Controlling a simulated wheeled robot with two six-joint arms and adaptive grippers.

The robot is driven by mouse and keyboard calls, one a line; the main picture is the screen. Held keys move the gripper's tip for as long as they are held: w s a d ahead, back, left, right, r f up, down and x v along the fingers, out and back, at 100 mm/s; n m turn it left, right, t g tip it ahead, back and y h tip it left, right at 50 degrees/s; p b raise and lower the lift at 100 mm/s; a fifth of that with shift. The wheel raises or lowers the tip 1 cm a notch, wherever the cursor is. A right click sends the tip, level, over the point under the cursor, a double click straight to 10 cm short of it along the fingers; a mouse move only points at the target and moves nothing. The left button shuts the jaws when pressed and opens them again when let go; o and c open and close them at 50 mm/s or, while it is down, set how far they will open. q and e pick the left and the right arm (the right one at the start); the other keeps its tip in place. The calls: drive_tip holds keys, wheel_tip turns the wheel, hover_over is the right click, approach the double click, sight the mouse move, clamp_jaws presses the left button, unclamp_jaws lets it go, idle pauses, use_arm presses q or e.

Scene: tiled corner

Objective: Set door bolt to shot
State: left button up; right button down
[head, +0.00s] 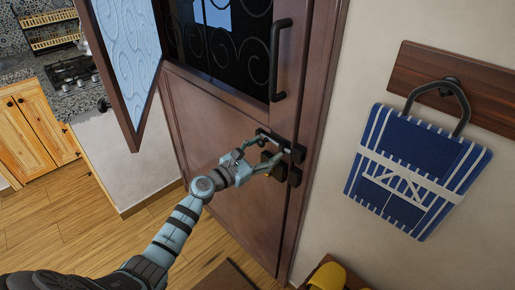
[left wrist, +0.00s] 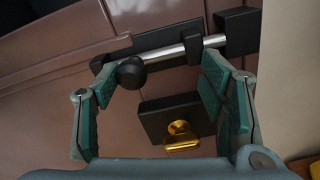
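The door bolt (head: 281,142) is mounted on the brown door (head: 215,125), below the black pull handle. In the left wrist view its silver rod (left wrist: 165,58) runs through black guides towards the black keeper (left wrist: 237,30) on the right. The rod's right end reaches the keeper; I cannot tell how far it goes in. The round black knob (left wrist: 131,73) sits at the rod's left part. My left gripper (head: 262,153) is open, with one finger on each side of the knob. The knob is nearer the left finger, with no clear contact. My right gripper is out of view.
A black lock box with a gold thumb-turn (left wrist: 180,132) sits just below the bolt. The black pull handle (head: 278,60) is above. An open glazed panel (head: 127,55) stands at left. A blue bag (head: 415,170) hangs on the right wall.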

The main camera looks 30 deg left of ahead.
use_arm(q)
drive_tip(key=shift+d+r, duration=0.15)
drive_tip(key=shift+d, duration=0.05)
drive_tip(key=shift+a, duration=0.55)
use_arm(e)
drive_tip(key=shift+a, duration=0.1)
